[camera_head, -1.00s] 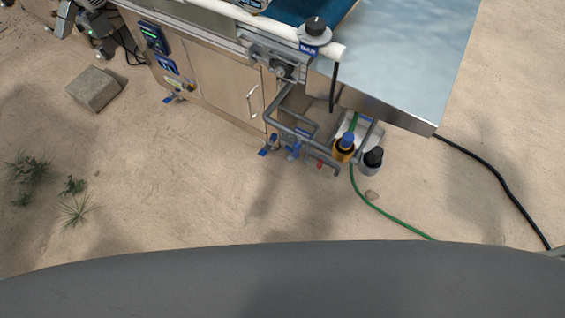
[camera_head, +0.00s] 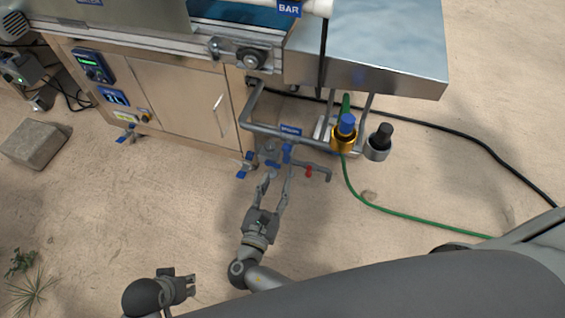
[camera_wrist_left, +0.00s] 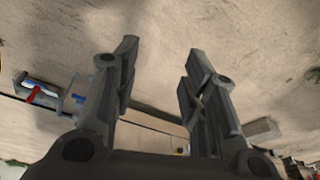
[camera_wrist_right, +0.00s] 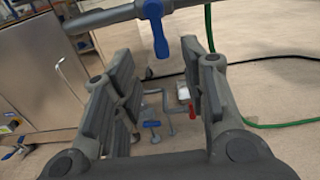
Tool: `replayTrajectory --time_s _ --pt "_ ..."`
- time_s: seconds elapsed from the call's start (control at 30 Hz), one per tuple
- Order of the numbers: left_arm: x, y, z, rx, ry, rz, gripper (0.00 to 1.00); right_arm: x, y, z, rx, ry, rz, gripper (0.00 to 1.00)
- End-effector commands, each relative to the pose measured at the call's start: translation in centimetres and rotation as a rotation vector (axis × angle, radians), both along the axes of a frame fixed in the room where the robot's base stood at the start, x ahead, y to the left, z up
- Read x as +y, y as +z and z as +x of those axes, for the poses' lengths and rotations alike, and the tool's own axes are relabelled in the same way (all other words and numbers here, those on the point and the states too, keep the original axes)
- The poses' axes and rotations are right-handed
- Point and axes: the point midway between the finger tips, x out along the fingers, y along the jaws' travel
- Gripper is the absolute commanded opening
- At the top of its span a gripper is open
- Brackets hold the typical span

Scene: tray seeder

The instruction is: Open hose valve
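A blue lever handle (camera_head: 287,152) sits on a grey pipe frame (camera_head: 262,128) at the right end of the machine. In the right wrist view the blue lever (camera_wrist_right: 157,35) hangs down from the pipe, above the gap between my fingers. My right gripper (camera_head: 278,180) is open and empty, its fingertips pointing at the lever from the near side; contact is not visible. A red handle (camera_head: 309,171) is on the lower pipe just to the right. A green hose (camera_head: 375,207) runs down from a yellow fitting with a blue top (camera_head: 344,134). My left gripper (camera_head: 190,283) is open and empty, low on the left.
The wooden cabinet (camera_head: 165,105) and metal table (camera_head: 385,50) stand behind. A black-topped grey fitting (camera_head: 379,145) is right of the yellow one. A black cable (camera_head: 485,150) lies on the right. Open sandy ground lies in front; a stone block (camera_head: 35,143) is far left.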

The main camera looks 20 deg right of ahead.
Motion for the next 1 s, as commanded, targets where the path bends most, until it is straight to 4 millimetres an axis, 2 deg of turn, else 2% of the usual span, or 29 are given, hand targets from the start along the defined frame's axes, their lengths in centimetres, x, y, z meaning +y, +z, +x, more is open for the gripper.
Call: replayTrajectory --time_s 0.2,0.4,0.6,0.83,0.87,1.0 --pt "0.0 0.8 0.1 -0.006 0.001 0.000 0.40 -2.5 0.0 3.7 -0.002 -0.001 -0.001 0.40" --pt "0.0 1.7 0.1 -0.011 0.002 -0.001 0.40 -4.2 -0.1 6.1 0.001 0.001 -0.001 0.40" --pt "0.0 2.2 0.2 -0.015 0.002 -0.001 0.40 -4.8 -0.1 7.1 0.002 0.000 0.002 0.40" --pt "0.0 2.2 0.1 -0.014 0.002 -0.001 0.40 -4.8 -0.1 7.1 0.002 0.000 0.002 0.40" --pt "0.0 2.2 0.2 -0.014 0.002 -0.001 0.40 -4.8 -0.1 7.1 0.002 0.000 0.002 0.39" --pt "0.0 2.2 0.1 -0.014 0.003 -0.001 0.40 -4.8 -0.1 7.1 0.002 0.000 0.003 0.21"
